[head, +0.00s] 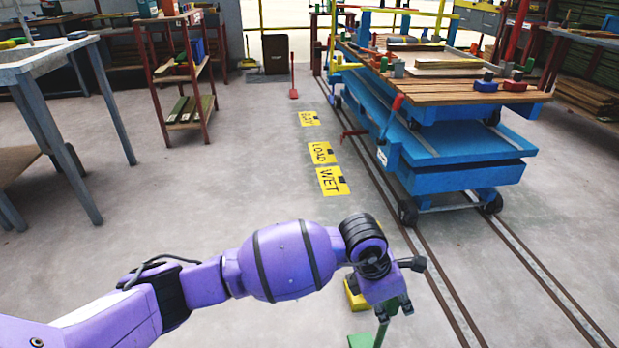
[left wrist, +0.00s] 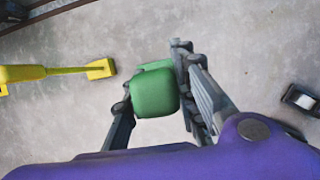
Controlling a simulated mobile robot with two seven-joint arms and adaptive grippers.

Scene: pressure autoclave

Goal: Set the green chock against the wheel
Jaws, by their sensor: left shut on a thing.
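The green chock (left wrist: 155,92) is between the two fingers of my left gripper, which is shut on it; it shows as a rounded green block in the left wrist view. In the head view my left gripper (head: 393,308) points down near the bottom edge, with the chock's green upright (head: 381,332) below it. The chock's lower part is cut off by the frame, so I cannot tell if it touches the floor. The blue cart's near wheels, a left one (head: 408,212) and a right one (head: 493,203), stand farther off, apart from the chock. My right gripper is out of view.
A yellow chock-like piece (head: 356,297) lies close beside my left gripper; its yellow bar also shows in the left wrist view (left wrist: 60,71). Rails (head: 462,255) run under the blue cart (head: 450,150). Yellow floor signs (head: 332,181) lie left of them. The floor between gripper and cart looks clear.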

